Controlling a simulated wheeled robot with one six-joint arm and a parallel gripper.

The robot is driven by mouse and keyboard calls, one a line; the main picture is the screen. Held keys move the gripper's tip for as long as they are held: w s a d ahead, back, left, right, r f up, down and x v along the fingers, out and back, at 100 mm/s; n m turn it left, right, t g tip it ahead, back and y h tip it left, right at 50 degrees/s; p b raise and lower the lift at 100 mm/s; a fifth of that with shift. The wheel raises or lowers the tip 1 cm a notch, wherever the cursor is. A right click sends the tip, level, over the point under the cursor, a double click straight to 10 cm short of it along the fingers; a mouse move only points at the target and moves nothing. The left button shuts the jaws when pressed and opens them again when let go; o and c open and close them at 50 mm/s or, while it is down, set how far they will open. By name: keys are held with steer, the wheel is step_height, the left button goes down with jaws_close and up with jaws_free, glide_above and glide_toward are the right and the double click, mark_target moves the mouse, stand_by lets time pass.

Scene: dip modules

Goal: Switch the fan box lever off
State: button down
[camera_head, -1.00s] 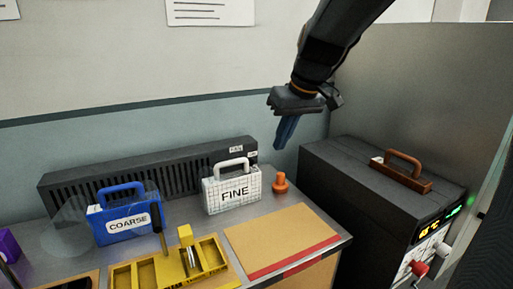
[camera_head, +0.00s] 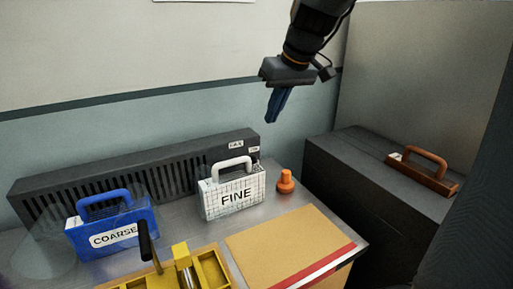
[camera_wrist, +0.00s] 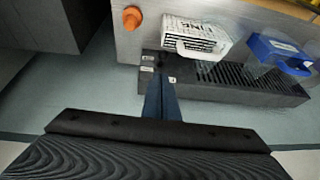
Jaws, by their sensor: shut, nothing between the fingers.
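A long dark slotted box (camera_head: 130,178) stands along the wall at the back of the metal bench and may be the fan box. Small white labels (camera_head: 236,144) sit at its right end. The labels also show in the wrist view (camera_wrist: 147,69), close to my fingertips. I cannot make out a lever on this box. My gripper (camera_head: 272,118) is shut and empty, pointing down above and to the right of the box's right end. In the wrist view my gripper (camera_wrist: 161,82) reaches toward that labelled end; contact cannot be told.
A white FINE case (camera_head: 234,192) and a blue COARSE case (camera_head: 113,226) stand before the box. An orange knob (camera_head: 286,182) is right of FINE. A yellow fixture (camera_head: 210,268) with a black-handled lever (camera_head: 146,240) is in front.

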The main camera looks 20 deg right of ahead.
mark_target(255, 157)
steer(key=p+x, duration=0.2)
steer(key=x, duration=1.2)
steer(key=shift+s+a, duration=0.15)
steer(key=shift+a, duration=0.1)
steer(key=shift+f, duration=0.1)
steer(key=shift+s+f+b, duration=0.3)
steer(key=shift+f+b, duration=0.1)
steer(key=shift+b, duration=0.15)
steer(key=shift+s+d+f, duration=0.1)
steer(key=shift+s+f, duration=0.05)
steer(key=shift+s, duration=0.05)
steer(key=shift+r, duration=0.2)
steer(key=shift+r+p, duration=0.4)
steer(key=shift+r, duration=0.3)
